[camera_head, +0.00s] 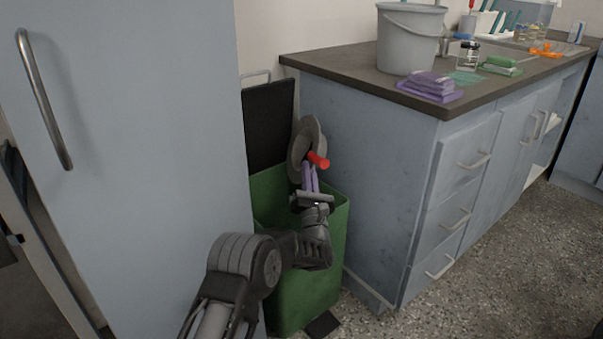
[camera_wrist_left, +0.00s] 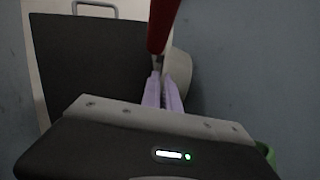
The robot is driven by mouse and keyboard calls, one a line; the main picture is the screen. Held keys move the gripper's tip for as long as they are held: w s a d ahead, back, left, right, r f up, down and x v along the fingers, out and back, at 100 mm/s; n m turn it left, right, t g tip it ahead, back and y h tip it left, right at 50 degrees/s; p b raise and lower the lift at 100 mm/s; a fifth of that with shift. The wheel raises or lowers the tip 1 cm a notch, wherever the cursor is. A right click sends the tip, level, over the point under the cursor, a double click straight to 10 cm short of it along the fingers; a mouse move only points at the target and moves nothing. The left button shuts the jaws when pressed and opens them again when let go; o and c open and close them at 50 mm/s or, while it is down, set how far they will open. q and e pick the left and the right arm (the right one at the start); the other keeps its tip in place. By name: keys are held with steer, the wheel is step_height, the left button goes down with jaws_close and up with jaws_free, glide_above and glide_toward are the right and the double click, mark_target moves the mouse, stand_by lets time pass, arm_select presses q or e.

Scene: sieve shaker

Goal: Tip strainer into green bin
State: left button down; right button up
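The strainer (camera_head: 304,142) is a grey round sieve with a red handle (camera_head: 318,159). It is tilted on its side, with its rim standing nearly upright, above the green bin (camera_head: 341,232). My left gripper (camera_head: 309,172) has purple fingers closed on the strainer near its red handle. In the left wrist view the purple fingertips (camera_wrist_left: 163,92) meet at the red handle (camera_wrist_left: 162,27), and part of the grey bowl (camera_wrist_left: 181,80) shows behind. The inside of the bin is mostly hidden. My right gripper is in neither view.
A tall blue-grey cabinet (camera_head: 150,130) stands left of the bin, and a drawer unit (camera_head: 370,180) stands right. The bin's dark lid (camera_head: 268,122) is raised behind. The counter holds a grey bucket (camera_head: 408,40) and purple cloths (camera_head: 430,87). The floor at right is clear.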

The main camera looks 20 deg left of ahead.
arm_select(q)
steer(key=shift+g, duration=0.3)
steer(key=f, duration=0.2)
steer(key=a+f, duration=0.1)
steer(key=f, duration=0.1)
steer(key=shift+s+a+f, duration=0.1)
steer(key=shift+s+a, duration=0.1)
steer(key=shift+w+r+p, duration=0.1)
steer(key=shift+r+p, duration=0.1)
steer(key=shift+p, duration=0.1)
steer(key=w+g+p, duration=0.1)
steer(key=p, duration=0.2)
steer(key=w+r+m+g+h+p, duration=0.1)
steer(key=g+p, duration=0.1)
steer(key=p, duration=0.2)
steer(key=shift+a+r+h, duration=0.3)
steer(key=shift+a, duration=0.05)
steer(key=shift+g, duration=0.3)
steer(key=shift+d, duration=0.2)
steer(key=shift+d+r, duration=0.1)
